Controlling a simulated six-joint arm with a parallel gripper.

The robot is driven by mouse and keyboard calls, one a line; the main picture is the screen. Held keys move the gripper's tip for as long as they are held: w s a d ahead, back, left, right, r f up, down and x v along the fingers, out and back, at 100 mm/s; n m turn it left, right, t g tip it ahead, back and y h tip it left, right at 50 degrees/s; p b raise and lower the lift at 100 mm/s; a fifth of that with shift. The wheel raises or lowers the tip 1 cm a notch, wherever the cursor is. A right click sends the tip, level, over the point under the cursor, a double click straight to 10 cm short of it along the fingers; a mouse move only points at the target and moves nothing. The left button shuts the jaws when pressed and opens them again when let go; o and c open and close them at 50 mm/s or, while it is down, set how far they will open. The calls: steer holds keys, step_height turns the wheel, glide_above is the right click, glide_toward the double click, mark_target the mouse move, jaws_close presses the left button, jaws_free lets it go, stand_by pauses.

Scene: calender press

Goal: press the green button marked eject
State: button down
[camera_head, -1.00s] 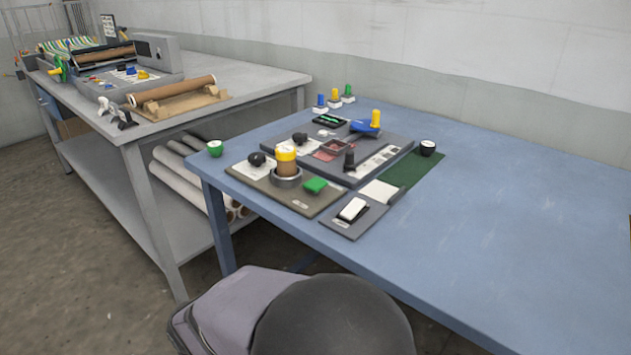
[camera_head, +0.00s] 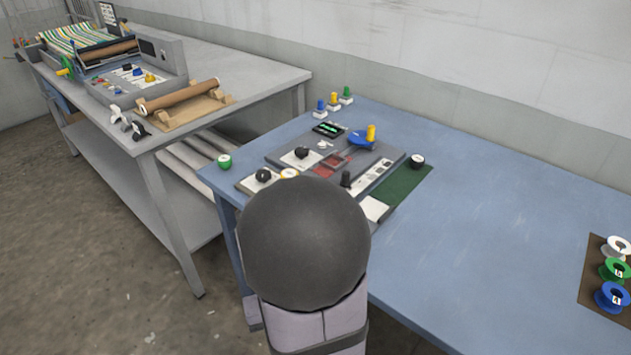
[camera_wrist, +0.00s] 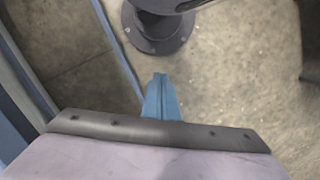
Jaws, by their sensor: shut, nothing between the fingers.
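The calender press (camera_head: 172,62) stands on the grey bench at the upper left of the head view. Its sloping control panel (camera_head: 112,92) carries small coloured controls and labels, too small to read; I cannot make out a green button marked eject there. A green wheel or crank (camera_head: 66,72) is at the press's left end. My gripper (camera_wrist: 160,78) shows in the wrist view as blue fingers, shut and empty, above the bare floor and apart from the press. It is not visible in the head view, where my dark rounded arm joint fills the lower middle.
A brown roll (camera_head: 182,95) lies on a cradle on the grey bench, beside black and white fittings. The blue table (camera_head: 490,190) holds control boards (camera_head: 385,150), partly hidden by my arm, and spools (camera_head: 612,270) at right. Its middle is clear.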

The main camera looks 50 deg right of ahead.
steer(key=s+d+r+m+t+y+p, duration=0.1)
steer(key=d+r+m+t+p, duration=0.1)
steer(key=d+r+m+p, duration=0.65)
steer(key=d+r+m+t+y+p, duration=0.2)
steer(key=d+r+m+p, duration=0.3)
steer(key=r+p, duration=0.75)
steer(key=w+d+r+m+t+h+p, duration=0.1)
steer(key=w+d+r+m+t, duration=0.4)
steer(key=w+d, duration=0.6)
steer(key=shift+w+r+t+h, duration=0.5)
steer(key=shift+w+r+t, duration=0.3)
steer(key=shift+w, duration=0.15)
steer(key=shift+f, duration=0.25)
step_height(320, 180, down, 9)
steer(key=b, duration=0.6)
steer(key=shift+r+b, duration=0.2)
steer(key=shift+b, duration=0.1)
steer(key=shift+f, duration=0.15)
steer(key=shift+f+b, duration=0.25)
steer(key=shift+b, duration=0.2)
